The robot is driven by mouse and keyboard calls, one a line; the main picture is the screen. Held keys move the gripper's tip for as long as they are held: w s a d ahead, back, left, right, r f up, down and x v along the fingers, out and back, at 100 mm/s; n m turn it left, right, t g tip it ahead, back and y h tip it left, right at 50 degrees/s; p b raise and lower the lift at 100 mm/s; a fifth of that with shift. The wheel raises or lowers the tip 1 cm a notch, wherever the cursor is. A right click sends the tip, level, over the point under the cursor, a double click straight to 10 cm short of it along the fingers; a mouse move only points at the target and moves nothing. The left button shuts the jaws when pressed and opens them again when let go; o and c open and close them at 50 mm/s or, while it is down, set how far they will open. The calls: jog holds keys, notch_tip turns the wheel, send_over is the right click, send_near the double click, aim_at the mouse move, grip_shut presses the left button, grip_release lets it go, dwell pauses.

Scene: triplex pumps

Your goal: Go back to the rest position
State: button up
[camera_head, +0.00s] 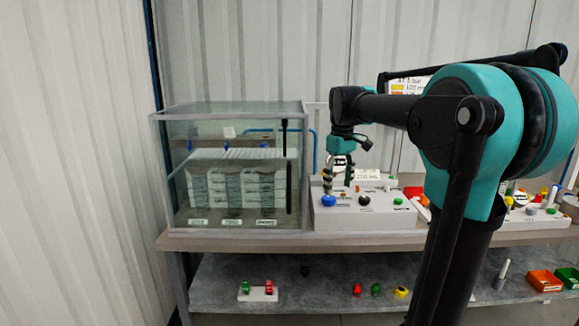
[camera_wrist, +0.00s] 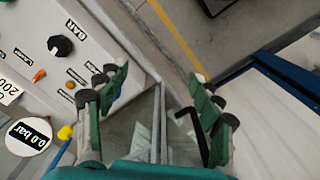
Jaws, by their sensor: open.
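My gripper (camera_head: 338,188) hangs down in front of the white control panel (camera_head: 370,222), near its left end and beside the glass tank. In the wrist view its two green-and-black fingers (camera_wrist: 160,82) are spread apart, with nothing held between them. My arm reaches in from the right. The panel carries a blue knob (camera_head: 328,201), a black knob (camera_head: 364,201) and a green knob (camera_head: 398,200). In the wrist view a black knob (camera_wrist: 60,46) marked "BAR" and a round gauge (camera_wrist: 29,134) reading "0.0 bar" lie left of the fingers, apart from them.
The glass tank (camera_head: 175,160) stands on the table (camera_head: 290,240) left of the panel. A lower shelf (camera_head: 215,280) holds a small red-and-green valve block (camera_head: 258,291), several loose coloured parts and an orange bin (camera_head: 544,280). The wall (camera_head: 80,150) is close at left.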

jog(key=s+d+f+m+t, duration=0.2)
jog(key=s+f+m, duration=0.2)
jog(key=s+f, duration=0.6)
jog(key=s+d+f+m+t, duration=0.2)
jog(key=s+f, duration=0.9)
jog(key=f, duration=0.6)
jog(key=shift+f+m, duration=0.15)
jog(key=shift+m, duration=0.75)
jog(key=shift+s, duration=0.1)
jog(key=shift+c, duration=0.2)
